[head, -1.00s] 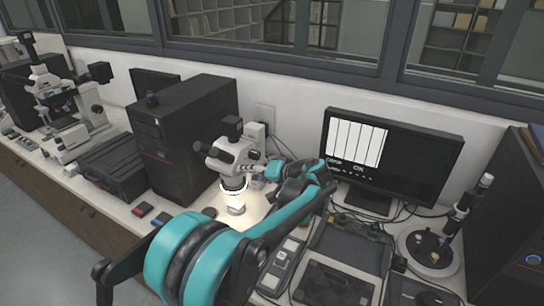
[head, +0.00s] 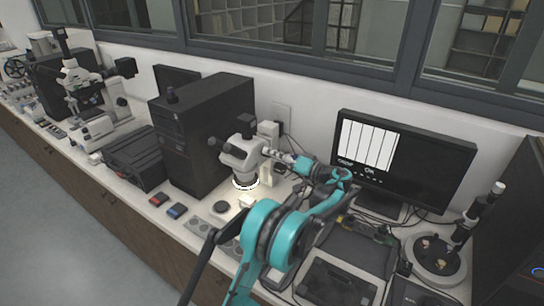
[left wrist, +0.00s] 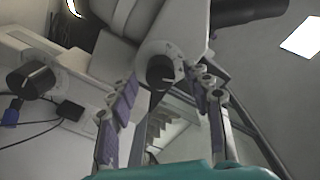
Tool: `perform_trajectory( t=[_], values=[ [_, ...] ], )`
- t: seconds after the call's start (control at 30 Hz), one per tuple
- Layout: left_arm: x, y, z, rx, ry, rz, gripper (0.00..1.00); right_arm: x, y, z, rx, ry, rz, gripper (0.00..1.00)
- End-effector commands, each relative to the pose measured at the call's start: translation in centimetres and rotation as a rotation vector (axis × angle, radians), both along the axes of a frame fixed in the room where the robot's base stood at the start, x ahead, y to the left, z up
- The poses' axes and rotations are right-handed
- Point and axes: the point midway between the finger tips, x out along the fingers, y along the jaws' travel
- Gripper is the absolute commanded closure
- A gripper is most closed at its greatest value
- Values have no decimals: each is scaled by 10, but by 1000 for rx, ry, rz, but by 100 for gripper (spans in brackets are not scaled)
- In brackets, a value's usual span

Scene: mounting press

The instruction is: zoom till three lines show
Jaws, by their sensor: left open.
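The stereo microscope (head: 240,158) stands on the bench with its ring light lit over a small pale sample. The monitor (head: 430,165) to its right shows a white panel (head: 367,145) with several dark vertical lines and "OK" text below it. My left gripper (head: 283,157) is at the right side of the microscope head. In the left wrist view my left gripper (left wrist: 163,82) is open, with purple-padded fingers on either side of a dark round knob (left wrist: 160,73) on the microscope. I cannot tell whether the pads touch it. My right gripper is not in view.
A black computer tower (head: 205,130) stands close to the microscope's left. A red block (head: 158,199) and a blue block (head: 177,210) lie on the bench front. Black trays (head: 335,283) and a round-based stand (head: 436,262) are at right.

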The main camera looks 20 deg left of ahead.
Motion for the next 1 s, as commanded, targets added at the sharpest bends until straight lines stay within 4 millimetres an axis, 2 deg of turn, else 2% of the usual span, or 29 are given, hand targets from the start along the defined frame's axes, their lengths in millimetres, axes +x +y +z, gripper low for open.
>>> perform_trajectory(
  t=[0.1,0.37,0.57,1.0],
  values=[
    [1,8,0,0,0,0,50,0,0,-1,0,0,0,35],
    [2,9,0,-1,0,-1,50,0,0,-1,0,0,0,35],
    [2,9,0,-1,1,-1,100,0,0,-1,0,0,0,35],
    [2,9,0,7,63,-1,100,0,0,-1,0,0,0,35]
  ],
)
